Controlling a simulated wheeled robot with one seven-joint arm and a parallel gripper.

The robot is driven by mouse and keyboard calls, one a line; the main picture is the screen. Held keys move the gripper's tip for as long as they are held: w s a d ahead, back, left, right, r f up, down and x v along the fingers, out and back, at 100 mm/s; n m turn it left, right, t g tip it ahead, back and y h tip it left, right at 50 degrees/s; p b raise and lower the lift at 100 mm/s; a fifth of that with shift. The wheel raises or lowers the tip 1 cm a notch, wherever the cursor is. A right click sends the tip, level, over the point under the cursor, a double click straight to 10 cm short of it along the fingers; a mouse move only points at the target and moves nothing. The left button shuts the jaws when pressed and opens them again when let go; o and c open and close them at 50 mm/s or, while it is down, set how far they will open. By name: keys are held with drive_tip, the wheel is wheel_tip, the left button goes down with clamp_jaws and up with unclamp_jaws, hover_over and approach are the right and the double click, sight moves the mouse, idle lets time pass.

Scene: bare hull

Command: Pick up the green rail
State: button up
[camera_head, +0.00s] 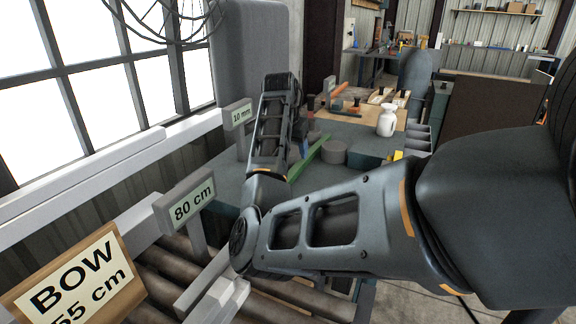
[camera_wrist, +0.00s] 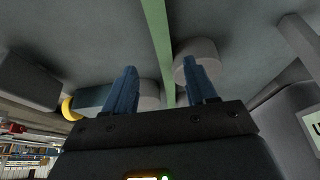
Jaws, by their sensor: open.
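The green rail (camera_head: 308,158) is a long thin bar on the grey worktop (camera_head: 232,180), partly hidden by my arm in the head view. In the wrist view the green rail (camera_wrist: 156,38) runs from the top edge down into the gap between my fingers. My gripper (camera_wrist: 159,64) is open, with one blue finger on each side of the rail in the picture. I cannot tell how far the rail is from the fingers in depth. Nothing is held. In the head view my arm mostly hides the gripper.
A grey cylinder (camera_head: 333,152) and a dark green box (camera_head: 368,158) stand right of the rail. Signs reading 80 cm (camera_head: 190,202) and 10 mm (camera_head: 238,114) stand along the left side.

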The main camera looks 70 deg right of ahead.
sight(297, 168)
drive_tip(key=p+x, duration=0.1)
drive_tip(key=x, duration=0.6)
drive_tip(key=shift+f, duration=0.3)
drive_tip(key=shift+s, duration=0.1)
clamp_jaws()
